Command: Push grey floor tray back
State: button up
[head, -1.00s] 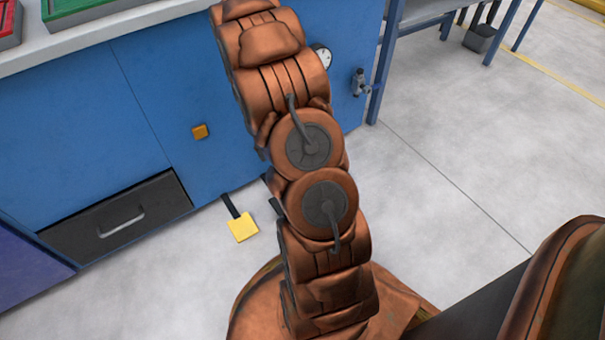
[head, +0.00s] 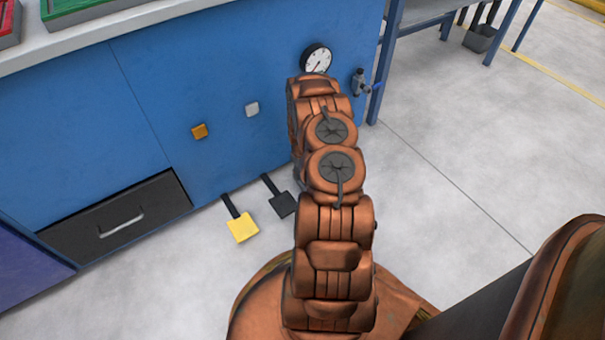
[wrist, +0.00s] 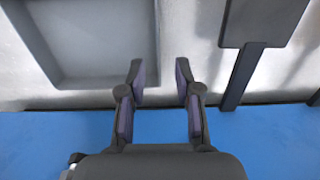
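A shallow grey tray (wrist: 90,40) lies on the floor at the upper left of the wrist view. It looks empty, and its near edge lies close to the blue cabinet's base. My gripper (wrist: 160,72) is open, its two fingers apart with nothing between them. The left fingertip is close to the tray's right-hand corner; I cannot tell whether they touch. In the head view the tray does not show, and my gripper is hidden behind my arm.
The blue cabinet (head: 75,110) has a dark drawer (head: 115,215). A yellow pedal (head: 242,228) and a dark pedal (head: 283,204) stick out at its base; a dark pedal (wrist: 262,22) is right of my gripper. A blue table frame (head: 383,70) stands right. Floor (head: 470,150) there is clear.

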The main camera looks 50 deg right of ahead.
jog(key=shift+s+d+f, duration=0.1)
jog(key=shift+d+f, duration=0.05)
jog(key=shift+f, duration=0.25)
jog(key=shift+f+b, duration=1.5)
jog(key=shift+f, duration=2.45)
jog(key=shift+c, duration=0.2)
grip_shut()
jog(key=shift+r, duration=0.1)
